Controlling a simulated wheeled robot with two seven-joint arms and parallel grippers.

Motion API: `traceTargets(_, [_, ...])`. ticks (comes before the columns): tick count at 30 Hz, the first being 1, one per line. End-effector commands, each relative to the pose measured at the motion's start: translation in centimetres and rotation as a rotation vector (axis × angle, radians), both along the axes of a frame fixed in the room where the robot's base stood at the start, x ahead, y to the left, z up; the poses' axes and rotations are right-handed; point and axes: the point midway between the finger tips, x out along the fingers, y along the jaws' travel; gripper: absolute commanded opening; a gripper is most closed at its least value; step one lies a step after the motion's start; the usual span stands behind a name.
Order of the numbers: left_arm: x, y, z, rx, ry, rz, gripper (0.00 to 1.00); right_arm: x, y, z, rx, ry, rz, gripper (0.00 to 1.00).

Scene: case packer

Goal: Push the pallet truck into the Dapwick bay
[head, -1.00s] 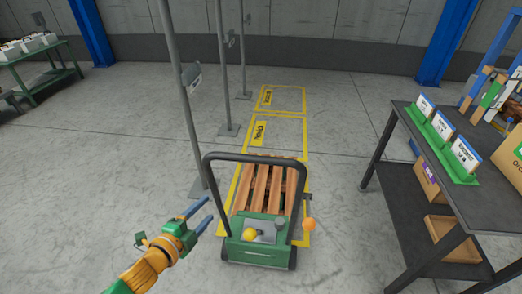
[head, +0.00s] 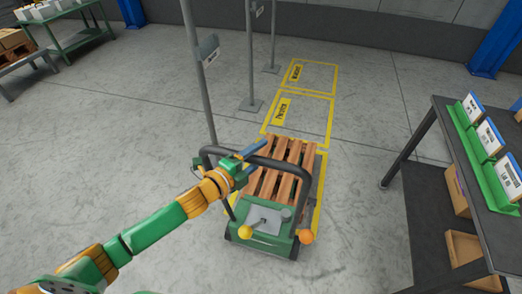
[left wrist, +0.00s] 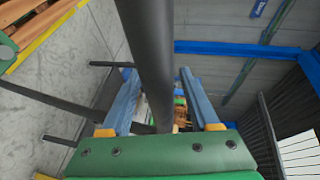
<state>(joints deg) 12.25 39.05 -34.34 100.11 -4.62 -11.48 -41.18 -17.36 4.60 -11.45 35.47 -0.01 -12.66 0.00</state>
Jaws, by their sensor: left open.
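The pallet truck (head: 272,244) has a green body, a dark hoop handle (head: 307,190) and a brown slatted wooden pallet (head: 291,152) in front. It stands within the nearest yellow floor outline. Two more yellow-outlined bays lie beyond it, a middle one (head: 331,126) and a far one (head: 335,82); I cannot read their labels surely, so I cannot tell which is Dapwick. My left gripper (head: 258,151) is open at the handle's upper left. In the left wrist view a dark handle bar (left wrist: 148,60) passes between its blue fingers (left wrist: 160,100). My right gripper is out of view.
Grey posts with signs stand left of the bays, the nearest post (head: 197,80) close to the truck. A dark table (head: 440,150) with green sign holders stands at the right. A green table (head: 75,35) is at the far left. Floor between is clear.

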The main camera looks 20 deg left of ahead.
Motion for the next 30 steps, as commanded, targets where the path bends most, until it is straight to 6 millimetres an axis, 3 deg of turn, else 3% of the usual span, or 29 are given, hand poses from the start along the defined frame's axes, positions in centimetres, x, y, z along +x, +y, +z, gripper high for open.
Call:
traceTargets(10, [0.82,-0.42,-0.19,0.001,0.001,-0.001,0.62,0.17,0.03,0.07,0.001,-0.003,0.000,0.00])
traceTargets(11, [0.82,-0.42,-0.19,0.001,0.001,-0.001,0.56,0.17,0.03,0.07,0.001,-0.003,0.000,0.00])
traceTargets(17, [0.80,-0.41,-0.19,0.001,0.000,0.000,0.02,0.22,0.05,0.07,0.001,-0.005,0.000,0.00])
traceTargets(18, [0.80,-0.41,-0.19,0.001,0.000,0.000,0.00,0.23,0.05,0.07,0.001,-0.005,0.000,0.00])
traceTargets(30, [0.80,-0.39,-0.18,0.001,0.000,0.000,0.00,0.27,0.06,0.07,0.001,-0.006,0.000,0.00])
